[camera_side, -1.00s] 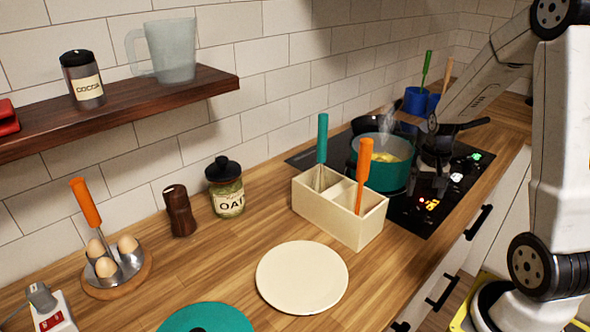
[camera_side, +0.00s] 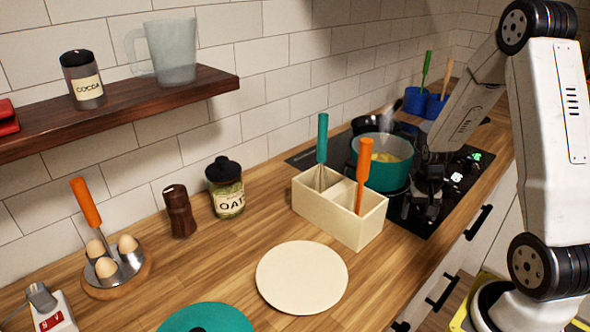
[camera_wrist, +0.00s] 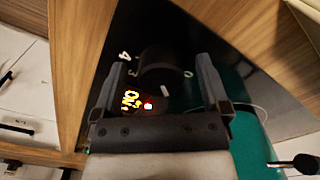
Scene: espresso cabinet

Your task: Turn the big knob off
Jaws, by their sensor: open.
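The big knob (camera_wrist: 158,66) is a dark round dial on the black cooktop in the wrist view. The numbers 4, 3 and 0 show around it, and a short white mark (camera_wrist: 166,91) lies at its near edge. A lit yellow "ON" (camera_wrist: 131,100) and a red light (camera_wrist: 148,105) glow beside it. My gripper (camera_wrist: 163,65) is open, with one finger on each side of the knob; I cannot tell whether they touch it. In the side view my gripper (camera_side: 430,185) is low over the cooktop's front part and hides the knob.
A teal pot (camera_side: 388,174) stands on the cooktop close to my gripper. A cream utensil box (camera_side: 335,222) with a teal-handled and an orange-handled utensil is left of it. A dark pan sits behind. A cream plate (camera_side: 301,277) lies on the open counter.

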